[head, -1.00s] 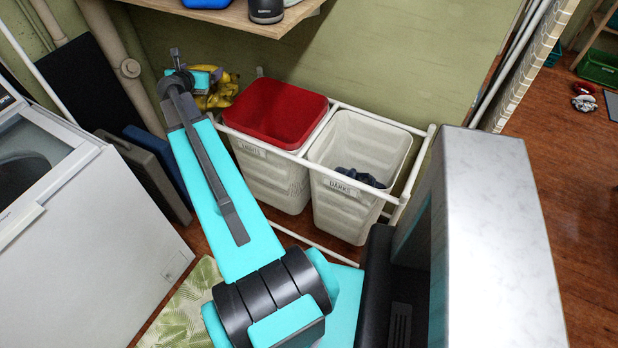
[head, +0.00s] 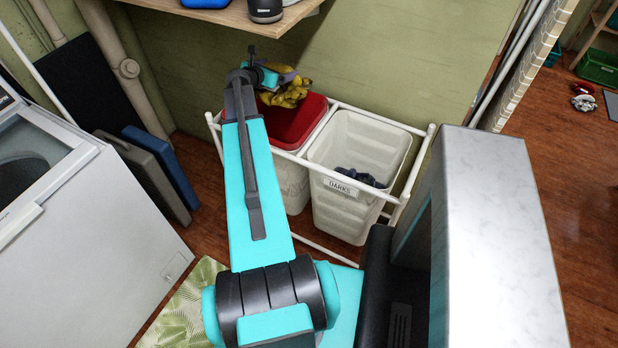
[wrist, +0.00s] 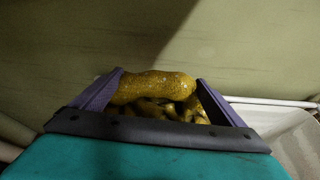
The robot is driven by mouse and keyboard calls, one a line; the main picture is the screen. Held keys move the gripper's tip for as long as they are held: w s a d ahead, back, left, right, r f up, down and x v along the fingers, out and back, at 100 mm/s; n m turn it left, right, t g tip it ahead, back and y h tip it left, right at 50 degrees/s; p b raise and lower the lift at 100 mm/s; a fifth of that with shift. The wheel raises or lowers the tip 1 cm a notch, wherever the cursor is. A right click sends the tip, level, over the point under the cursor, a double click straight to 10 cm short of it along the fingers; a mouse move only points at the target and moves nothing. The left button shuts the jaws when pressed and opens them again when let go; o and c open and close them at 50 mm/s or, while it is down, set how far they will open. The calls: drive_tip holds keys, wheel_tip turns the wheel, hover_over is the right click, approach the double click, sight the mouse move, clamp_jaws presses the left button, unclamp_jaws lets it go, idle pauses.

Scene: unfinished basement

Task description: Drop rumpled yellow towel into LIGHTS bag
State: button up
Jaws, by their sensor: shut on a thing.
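The rumpled yellow towel (head: 291,92) hangs in my gripper (head: 270,78), above the back left part of the LIGHTS bag. In the wrist view the towel (wrist: 152,88) is bunched between the two purple fingers of my gripper (wrist: 158,92). The white LIGHTS bag (head: 292,186) is the left one in a white rack, partly behind my arm, which hides most of its label. A red lid-like thing (head: 304,122) lies across the top of this bag and appears to cover its opening. The towel looks higher than the red thing; the exact gap is unclear.
The white DARKS bag (head: 343,212) stands open on the right, with dark cloth (head: 360,177) inside. The white rack rail (head: 375,117) runs around both bags. A wooden shelf (head: 230,14) overhangs behind my gripper. A white washer (head: 50,230) stands at left.

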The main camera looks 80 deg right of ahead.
drive_tip(key=shift+f, duration=0.1)
drive_tip(key=shift+f+b, duration=2.5)
drive_tip(key=shift+f, duration=0.4)
drive_tip(key=o, duration=1.2)
drive_tip(key=shift+a, duration=0.1)
drive_tip(key=b+v, duration=0.2)
drive_tip(key=v, duration=1.1)
drive_tip(key=shift+w+a+r, duration=0.15)
drive_tip(key=shift+a+r, duration=0.1)
